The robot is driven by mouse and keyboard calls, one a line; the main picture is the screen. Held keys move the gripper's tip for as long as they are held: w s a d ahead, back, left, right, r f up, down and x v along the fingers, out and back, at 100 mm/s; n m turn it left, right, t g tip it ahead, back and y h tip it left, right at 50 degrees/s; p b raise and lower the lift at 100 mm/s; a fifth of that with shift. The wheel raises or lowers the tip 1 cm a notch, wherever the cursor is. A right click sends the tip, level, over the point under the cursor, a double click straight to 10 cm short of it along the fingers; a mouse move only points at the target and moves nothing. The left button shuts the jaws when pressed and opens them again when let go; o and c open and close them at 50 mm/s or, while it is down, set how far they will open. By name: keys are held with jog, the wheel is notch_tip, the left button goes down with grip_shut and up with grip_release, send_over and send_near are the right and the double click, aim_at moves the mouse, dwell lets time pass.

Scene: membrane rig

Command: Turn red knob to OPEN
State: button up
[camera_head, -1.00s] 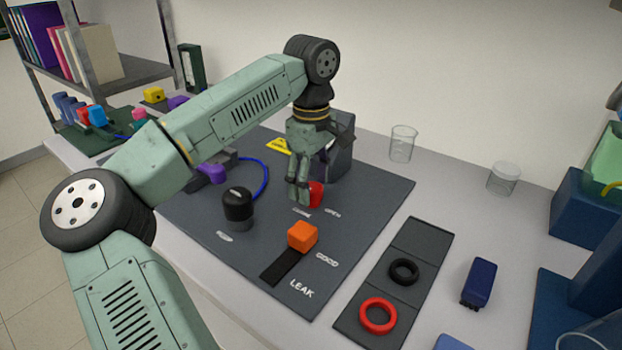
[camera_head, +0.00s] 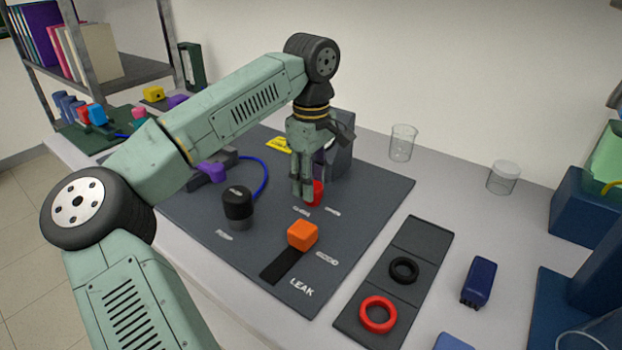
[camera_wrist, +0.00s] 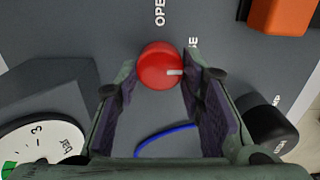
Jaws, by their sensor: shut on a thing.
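The red knob (camera_wrist: 158,62) sits on the dark rig board between my gripper's (camera_wrist: 161,76) two fingertips in the wrist view. The fingers are closed on its sides. Its white pointer mark (camera_wrist: 175,72) points right in that view, toward the finger beside the partly hidden CLOSE label (camera_wrist: 193,42). The OPEN label (camera_wrist: 160,12) is above the knob there. In the head view my gripper (camera_head: 307,192) points down over the knob (camera_head: 318,192), which is partly hidden by the fingers.
A black knob (camera_head: 237,204) and an orange block (camera_head: 302,235) stand on the board nearby. A grey gauge housing (camera_head: 342,155) stands close behind my gripper. A blue tube (camera_head: 264,180) lies to the left. A tray with black and red rings (camera_head: 377,314) is at right.

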jog(key=n+b, duration=0.1)
jog(key=n, duration=0.3)
jog(key=shift+n, duration=0.4)
jog(key=n+b, duration=0.1)
jog(key=n, duration=0.3)
jog(key=shift+s+a+n, duration=0.1)
jog(key=shift+n, duration=0.2)
jog(key=n, duration=0.4)
jog(key=shift+s+f+b, duration=0.1)
jog(key=shift+b, duration=0.3)
jog(key=shift+n+b, duration=0.3)
jog(key=shift+n, duration=2)
jog(key=o, duration=1.1)
jog(key=shift+o, duration=0.2)
